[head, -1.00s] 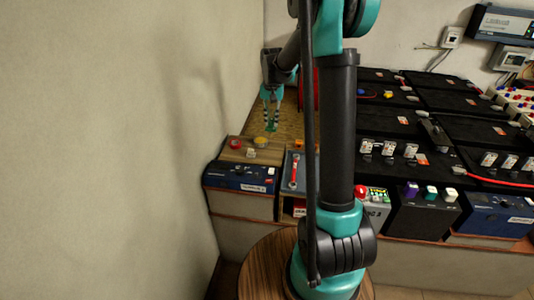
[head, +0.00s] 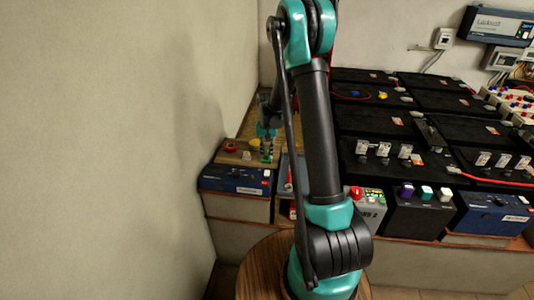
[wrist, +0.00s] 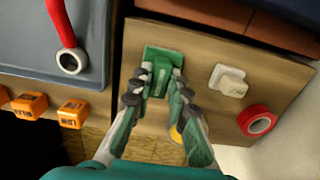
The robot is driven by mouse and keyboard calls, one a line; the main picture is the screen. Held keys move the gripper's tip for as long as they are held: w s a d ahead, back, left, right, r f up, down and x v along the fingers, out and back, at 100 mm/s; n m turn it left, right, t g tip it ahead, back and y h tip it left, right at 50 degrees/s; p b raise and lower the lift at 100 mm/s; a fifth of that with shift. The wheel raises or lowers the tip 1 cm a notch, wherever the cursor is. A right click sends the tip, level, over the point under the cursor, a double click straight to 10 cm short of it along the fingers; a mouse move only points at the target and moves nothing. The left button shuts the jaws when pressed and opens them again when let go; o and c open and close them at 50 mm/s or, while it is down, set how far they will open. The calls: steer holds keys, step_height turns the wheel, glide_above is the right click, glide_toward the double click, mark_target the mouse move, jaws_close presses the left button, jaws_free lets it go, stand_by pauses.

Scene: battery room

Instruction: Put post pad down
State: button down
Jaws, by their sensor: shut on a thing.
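My gripper (wrist: 158,90) is shut on a green post pad (wrist: 162,54), seen in the wrist view with a finger on each side of it. The pad is over or on a wooden board (wrist: 290,75), near one end of it. I cannot tell whether it touches the board. In the head view my gripper (head: 267,151) is at the right part of the board (head: 227,158), which lies on top of a blue battery (head: 235,181).
On the board are a white block (wrist: 228,80), a red tape roll (wrist: 256,121) and a yellow item (wrist: 176,134), partly hidden by a finger. A grey tray (wrist: 35,40) with a red wrench (wrist: 62,27) lies beside it, near orange blocks (wrist: 30,104). A wall is at the left.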

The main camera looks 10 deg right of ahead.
mark_target(267, 153)
steer(key=shift+f, duration=0.15)
steer(key=c, duration=1.5)
jaws_free()
steer(key=shift+o, duration=0.2)
step_height(267, 153, up, 12)
steer(key=s+d+n+t, duration=0.1)
steer(key=s+d+t, duration=0.1)
steer(key=s, duration=1.3)
steer(key=s+d+f+n+t, duration=0.1)
steer(key=s+d+n+t, duration=0.1)
steer(key=s, duration=1.3)
steer(key=shift+s+f+n, duration=0.15)
steer(key=shift+s+n, duration=0.1)
steer(key=shift+n, duration=0.05)
